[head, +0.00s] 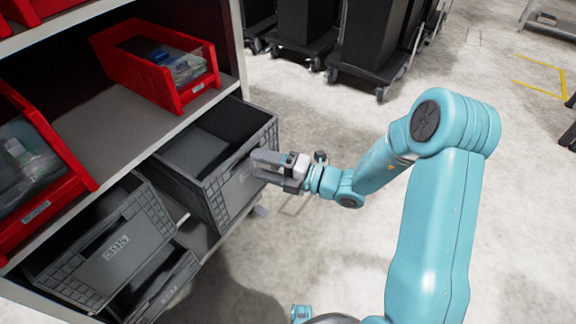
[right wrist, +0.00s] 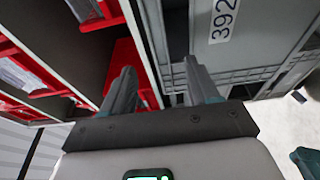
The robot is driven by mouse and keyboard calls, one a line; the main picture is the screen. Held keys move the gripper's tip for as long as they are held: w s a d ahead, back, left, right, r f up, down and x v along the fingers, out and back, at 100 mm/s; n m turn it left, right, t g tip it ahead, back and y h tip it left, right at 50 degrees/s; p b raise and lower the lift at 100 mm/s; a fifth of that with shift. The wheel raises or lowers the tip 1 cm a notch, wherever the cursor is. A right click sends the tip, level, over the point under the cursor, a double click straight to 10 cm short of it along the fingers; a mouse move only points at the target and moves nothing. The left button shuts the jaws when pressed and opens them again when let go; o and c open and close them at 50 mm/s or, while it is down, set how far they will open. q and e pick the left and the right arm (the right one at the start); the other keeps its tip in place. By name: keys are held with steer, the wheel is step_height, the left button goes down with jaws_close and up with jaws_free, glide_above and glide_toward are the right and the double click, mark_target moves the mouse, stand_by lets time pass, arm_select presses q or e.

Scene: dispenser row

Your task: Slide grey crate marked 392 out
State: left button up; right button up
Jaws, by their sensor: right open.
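The grey crate marked 392 (head: 205,186) sits on the shelf, its front jutting past the shelf edge, its inside visible and seemingly empty. Its number label shows in the right wrist view (right wrist: 224,20); in the head view my gripper partly covers the front face. My right gripper (head: 262,164) is open at the upper part of the crate's front. In the right wrist view its two fingers point toward the crate, with a grey edge showing between them. I cannot tell whether they touch it. My left gripper is not in view.
A grey crate marked 395 (head: 120,251) stands to the left, with another grey crate (head: 170,288) lower down. Red bins (head: 177,88) holding packets stand on the shelf above (head: 90,128). Dark wheeled bins (head: 372,35) stand behind. The floor (head: 320,240) to the right is clear.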

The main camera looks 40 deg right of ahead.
steer(key=p+v, duration=0.1)
steer(key=v, duration=0.5)
steer(key=shift+s+d, duration=0.15)
steer(key=shift+s, duration=0.1)
steer(key=s+a+f+n+g+h, duration=0.2)
steer(key=s+a+f+n+g, duration=1.35)
steer(key=n, duration=0.75)
step_height(320, 180, down, 10)
steer(key=n+t+h, duration=0.1)
steer(key=n+h, duration=0.4)
steer(key=n, duration=1.6)
step_height(320, 180, up, 24)
steer(key=p, duration=2.4)
steer(key=shift+s+a+r+n, duration=0.15)
steer(key=shift+s+a+n, duration=0.1)
steer(key=shift+a+n, duration=0.05)
